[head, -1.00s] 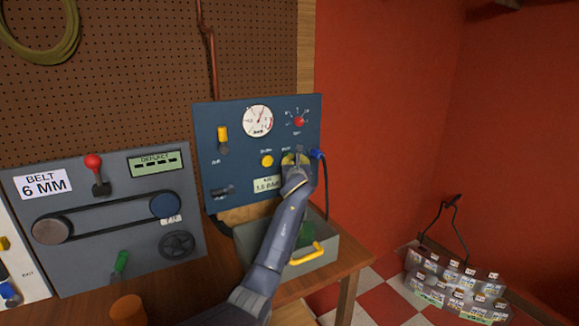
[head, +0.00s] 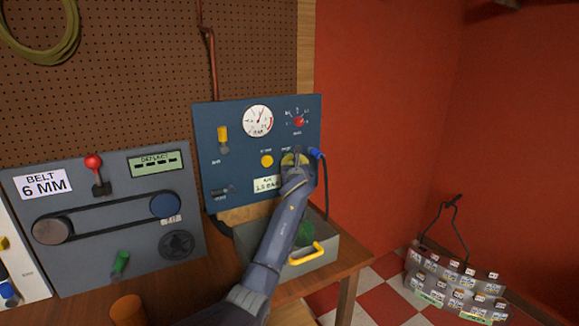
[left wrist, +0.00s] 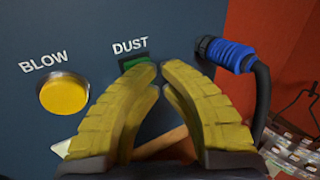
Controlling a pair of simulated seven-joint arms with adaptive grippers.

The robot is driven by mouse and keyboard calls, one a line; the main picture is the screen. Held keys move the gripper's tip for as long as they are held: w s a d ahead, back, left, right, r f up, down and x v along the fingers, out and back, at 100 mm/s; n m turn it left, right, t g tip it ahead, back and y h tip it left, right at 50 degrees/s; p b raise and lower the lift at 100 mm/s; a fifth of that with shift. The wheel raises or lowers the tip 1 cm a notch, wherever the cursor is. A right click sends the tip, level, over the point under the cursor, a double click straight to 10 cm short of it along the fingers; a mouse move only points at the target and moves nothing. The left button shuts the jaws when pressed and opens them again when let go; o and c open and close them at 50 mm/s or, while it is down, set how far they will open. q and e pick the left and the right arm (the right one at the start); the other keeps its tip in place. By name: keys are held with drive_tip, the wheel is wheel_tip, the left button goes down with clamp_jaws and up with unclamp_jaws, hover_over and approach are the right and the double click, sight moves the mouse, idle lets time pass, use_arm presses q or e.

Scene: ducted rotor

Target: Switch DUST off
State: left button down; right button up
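The DUST switch (left wrist: 137,66) is a green rocker under its white label on the blue panel (head: 240,130). The left finger hides part of it in the left wrist view. My left gripper (left wrist: 160,76) has yellow fingers with their tips together, just in front of the panel and slightly right of the switch. Whether the tips touch the switch I cannot tell. In the head view the left gripper (head: 296,160) covers the switch. No thing shows between the fingers. My right gripper is not in view.
A yellow BLOW button (left wrist: 64,95) is left of the switch. A blue plug with a black cable (left wrist: 228,54) is close on the right. A gauge (head: 257,121) and a red knob (head: 298,121) are above. A grey bin (head: 318,262) stands below.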

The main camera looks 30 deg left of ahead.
use_arm(q)
drive_tip(key=shift+w+a+f, duration=0.2)
drive_tip(key=shift+a+f, duration=0.15)
drive_tip(key=shift+a, duration=0.2)
idle(1.1)
drive_tip(key=shift+d, duration=0.1)
drive_tip(key=shift+s+d+r, duration=0.25)
drive_tip(key=shift+d, duration=0.2)
drive_tip(key=shift+s+d+r, duration=0.2)
drive_tip(key=shift+d+r, duration=0.05)
drive_tip(key=shift+d, duration=0.2)
drive_tip(key=shift+s+d+r, duration=0.35)
drive_tip(key=shift+d, duration=0.35)
drive_tip(key=shift+s+d+r, duration=0.35)
drive_tip(key=shift+d+r, duration=0.05)
drive_tip(key=shift+d, duration=0.25)
drive_tip(key=shift+s+d+r, duration=0.35)
drive_tip(key=shift+d, duration=0.35)
drive_tip(key=shift+f, duration=0.1)
